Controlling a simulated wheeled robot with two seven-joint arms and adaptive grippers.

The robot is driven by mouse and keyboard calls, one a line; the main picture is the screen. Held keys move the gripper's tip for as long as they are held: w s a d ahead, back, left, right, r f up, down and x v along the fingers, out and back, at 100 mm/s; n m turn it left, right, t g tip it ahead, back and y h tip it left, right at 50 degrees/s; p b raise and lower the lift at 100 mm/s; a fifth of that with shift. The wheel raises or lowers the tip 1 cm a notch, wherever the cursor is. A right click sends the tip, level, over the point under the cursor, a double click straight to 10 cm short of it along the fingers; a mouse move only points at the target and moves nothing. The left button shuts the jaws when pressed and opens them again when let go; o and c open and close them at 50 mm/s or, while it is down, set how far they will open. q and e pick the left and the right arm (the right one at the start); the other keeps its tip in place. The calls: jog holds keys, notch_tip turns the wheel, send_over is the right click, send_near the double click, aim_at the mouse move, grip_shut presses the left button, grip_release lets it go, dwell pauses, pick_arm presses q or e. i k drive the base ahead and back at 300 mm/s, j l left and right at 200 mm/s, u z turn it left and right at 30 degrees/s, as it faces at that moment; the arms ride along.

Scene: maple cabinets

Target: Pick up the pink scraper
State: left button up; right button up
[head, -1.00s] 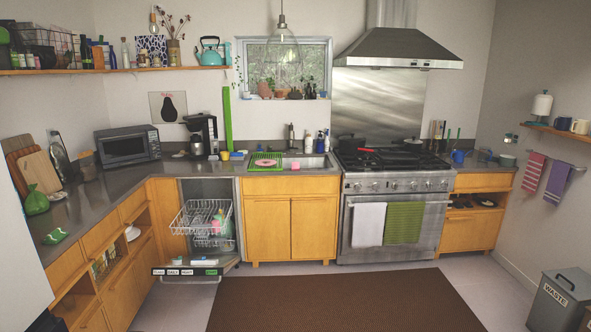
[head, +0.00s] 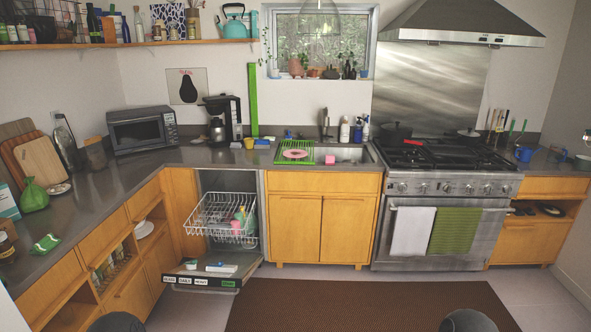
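I cannot make out a pink scraper for certain. A small pink block (head: 330,159) stands at the front edge of the sink, right of the green drying mat (head: 283,159). A small pink item (head: 236,227) is in the wire rack (head: 208,213) of the open dishwasher, beside a green one. All are too small to identify. Neither of my grippers is in view; only dark rounded parts, likely of my arms, show at the bottom edge.
The dishwasher door (head: 212,278) is folded down and juts into the floor space. The sink cabinet (head: 322,228) and stove (head: 440,215) stand to its right. A brown rug (head: 330,305) covers clear floor in front. Counter with cutting boards (head: 40,165) runs along the left.

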aim_at(330, 159)
jog(key=i, duration=2)
